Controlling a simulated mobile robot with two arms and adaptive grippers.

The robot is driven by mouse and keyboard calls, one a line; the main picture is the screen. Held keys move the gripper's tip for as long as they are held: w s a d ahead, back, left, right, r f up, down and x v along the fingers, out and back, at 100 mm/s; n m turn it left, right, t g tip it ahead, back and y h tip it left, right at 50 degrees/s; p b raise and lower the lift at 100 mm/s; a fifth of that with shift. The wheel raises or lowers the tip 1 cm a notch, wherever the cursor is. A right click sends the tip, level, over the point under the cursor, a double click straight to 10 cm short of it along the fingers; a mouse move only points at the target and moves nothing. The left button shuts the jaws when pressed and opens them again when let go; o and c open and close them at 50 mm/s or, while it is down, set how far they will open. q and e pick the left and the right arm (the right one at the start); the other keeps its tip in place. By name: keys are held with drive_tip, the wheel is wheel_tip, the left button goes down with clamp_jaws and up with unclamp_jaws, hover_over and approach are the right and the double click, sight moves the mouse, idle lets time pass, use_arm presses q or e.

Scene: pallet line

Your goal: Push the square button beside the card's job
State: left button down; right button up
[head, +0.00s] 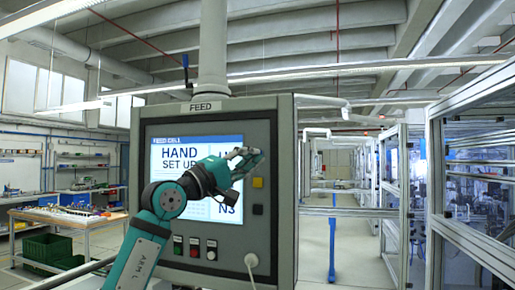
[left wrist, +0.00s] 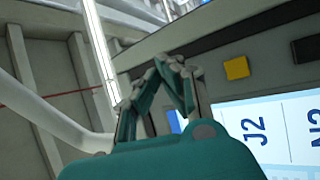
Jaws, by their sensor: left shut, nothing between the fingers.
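The grey FEED panel (head: 282,225) carries a lit screen (head: 190,200) reading "HAND SET UP", with a partly covered column of labels at its right. A yellow square button (head: 258,182) and a black square button (head: 258,209) sit on the frame right of the screen. In the left wrist view the yellow button (left wrist: 236,68) is beside "J2" and the black one (left wrist: 308,49) is by the cut-off label after it. My left gripper (head: 254,154) is shut and empty, in front of the frame above the yellow button; it covers whatever is behind it. No card is visible.
A workbench (head: 70,217) with green crates (head: 48,247) stands at left. Glazed machine enclosures (head: 470,190) line the right, with an open aisle between.

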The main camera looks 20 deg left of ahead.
use_arm(q)
drive_tip(key=w+p, duration=0.2)
drive_tip(key=w, duration=0.1)
drive_tip(key=shift+w, duration=0.2)
use_arm(e)
drive_tip(key=shift+s+a+r, duration=0.2)
drive_tip(key=shift+s+r, duration=0.25)
drive_tip(key=shift+r, duration=0.2)
drive_tip(key=shift+s+a+r, duration=0.15)
drive_tip(key=shift+s+r, duration=0.3)
drive_tip(key=shift+r, duration=0.15)
drive_tip(key=shift+w+d, duration=0.25)
drive_tip(key=shift+d, duration=0.05)
use_arm(q)
drive_tip(key=shift+w, duration=0.2)
use_arm(e)
drive_tip(key=shift+r, duration=0.15)
use_arm(q)
drive_tip(key=shift+w+p, duration=0.25)
drive_tip(key=shift+p, duration=0.05)
use_arm(e)
drive_tip(key=shift+r, duration=0.15)
